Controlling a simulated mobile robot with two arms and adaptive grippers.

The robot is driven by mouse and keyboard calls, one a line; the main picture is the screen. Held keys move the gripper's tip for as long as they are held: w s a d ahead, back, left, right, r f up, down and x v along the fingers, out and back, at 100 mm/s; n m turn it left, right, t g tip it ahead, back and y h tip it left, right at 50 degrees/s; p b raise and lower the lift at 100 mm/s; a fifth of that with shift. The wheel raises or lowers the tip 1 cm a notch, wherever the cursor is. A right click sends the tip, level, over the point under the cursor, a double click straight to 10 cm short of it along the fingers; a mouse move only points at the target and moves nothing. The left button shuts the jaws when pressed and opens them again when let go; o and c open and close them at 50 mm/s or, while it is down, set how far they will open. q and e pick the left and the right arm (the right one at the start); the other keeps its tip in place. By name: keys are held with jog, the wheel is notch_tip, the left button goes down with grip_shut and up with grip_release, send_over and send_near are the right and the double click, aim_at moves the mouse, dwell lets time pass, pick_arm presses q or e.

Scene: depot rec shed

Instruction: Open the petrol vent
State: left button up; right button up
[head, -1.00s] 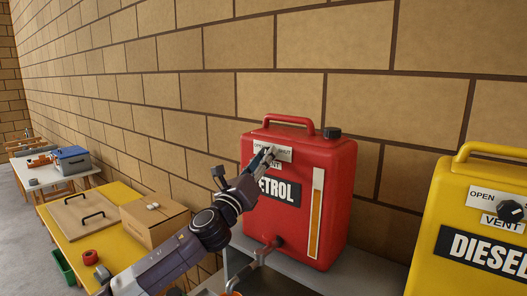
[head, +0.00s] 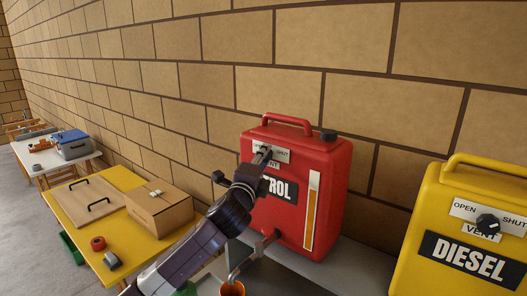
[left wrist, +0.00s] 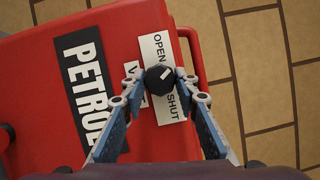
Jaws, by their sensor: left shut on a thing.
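The red petrol can (head: 330,165) stands against the brick wall in the head view. Its white OPEN/SHUT plate (head: 283,155) is on the front near the top, above the PETROL label (head: 284,189). In the left wrist view, the black round vent knob (left wrist: 160,80) sits between the words OPEN and SHUT. Its pale pointer mark slants to the upper right there. My left gripper (head: 263,153) reaches the plate and partly hides it in the head view. Its fingertips are shut on the knob, one at each side. My right gripper is not in view.
A yellow diesel can (head: 425,205) with a similar knob (head: 487,223) stands at the right. A tap (head: 262,240) juts from the petrol can's base above an orange cup (head: 232,289). A yellow table (head: 125,180) with a cardboard box (head: 160,208) lies left.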

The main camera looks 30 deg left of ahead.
pick_arm(q)
jog(key=shift+n+g+p, duration=0.3)
jog(key=shift+n+p, duration=0.05)
jog(key=shift+n, duration=0.65)
jog(key=o, duration=1.1)
jog(key=shift+o, duration=0.2)
jog(key=v, duration=1.2)
jog(key=shift+a+r, duration=0.1)
